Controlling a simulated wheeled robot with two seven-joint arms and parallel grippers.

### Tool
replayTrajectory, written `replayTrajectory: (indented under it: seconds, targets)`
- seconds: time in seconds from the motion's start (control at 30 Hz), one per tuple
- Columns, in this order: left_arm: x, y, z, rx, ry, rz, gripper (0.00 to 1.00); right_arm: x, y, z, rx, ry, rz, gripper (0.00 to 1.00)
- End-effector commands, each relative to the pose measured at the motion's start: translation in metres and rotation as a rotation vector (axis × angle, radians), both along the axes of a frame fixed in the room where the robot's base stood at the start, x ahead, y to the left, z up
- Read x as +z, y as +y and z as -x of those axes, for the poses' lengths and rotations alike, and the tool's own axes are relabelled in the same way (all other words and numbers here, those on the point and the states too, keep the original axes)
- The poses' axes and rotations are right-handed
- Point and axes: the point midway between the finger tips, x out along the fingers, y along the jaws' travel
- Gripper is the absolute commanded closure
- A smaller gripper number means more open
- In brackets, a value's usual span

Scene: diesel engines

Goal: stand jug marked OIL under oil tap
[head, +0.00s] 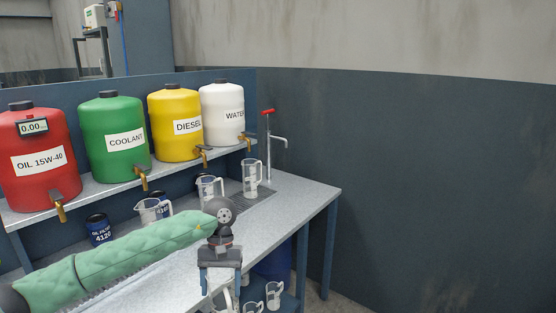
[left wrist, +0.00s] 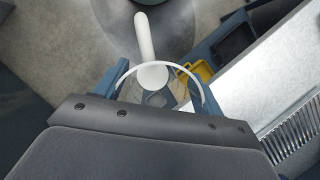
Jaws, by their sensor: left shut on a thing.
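The red OIL 15W-40 tank (head: 38,135) stands on the raised shelf at the far left, with its brass oil tap (head: 60,212) at its lower front. My left gripper (head: 221,285) points down in front of the bench's front edge. It is shut on a clear jug; in the left wrist view the jug (left wrist: 147,45) shows its white handle and round rim between the fingers (left wrist: 160,85). In the head view the jug is mostly hidden by the gripper. No mark on it can be read. My right gripper is out of view.
Clear jugs stand on the bench (head: 315,190): one behind my forearm (head: 152,210), others farther right (head: 208,188) (head: 251,178). A dark blue can (head: 98,230) stands near the oil tap. More jugs (head: 273,294) sit below the bench.

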Motion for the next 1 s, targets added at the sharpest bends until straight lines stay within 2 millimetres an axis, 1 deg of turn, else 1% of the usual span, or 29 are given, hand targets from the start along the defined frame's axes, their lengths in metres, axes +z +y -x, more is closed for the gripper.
replayTrajectory:
  seconds: [0.03, 0.2, 0.3, 0.4, 0.53, 0.87, 1.0]
  targets:
    - [-0.015, 0.008, 0.010, -0.015, 0.003, -0.001, 0.68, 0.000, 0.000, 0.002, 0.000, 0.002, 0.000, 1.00]
    - [-0.058, 0.028, 0.037, -0.015, 0.003, -0.001, 0.68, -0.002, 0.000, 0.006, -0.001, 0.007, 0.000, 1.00]
    - [-0.079, 0.041, 0.051, -0.012, 0.002, 0.000, 0.68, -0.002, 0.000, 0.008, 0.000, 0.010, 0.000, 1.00]
    - [-0.093, 0.050, 0.060, -0.007, 0.001, 0.001, 0.68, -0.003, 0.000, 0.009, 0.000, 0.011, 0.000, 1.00]
    - [-0.100, 0.057, 0.064, 0.000, -0.001, 0.001, 0.68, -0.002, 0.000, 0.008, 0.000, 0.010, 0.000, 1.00]
    - [-0.102, 0.056, 0.065, 0.000, -0.001, 0.001, 0.68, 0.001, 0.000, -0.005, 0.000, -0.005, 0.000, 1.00]
    - [-0.103, 0.056, 0.066, 0.001, 0.000, 0.003, 0.68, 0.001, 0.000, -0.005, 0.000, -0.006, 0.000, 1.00]
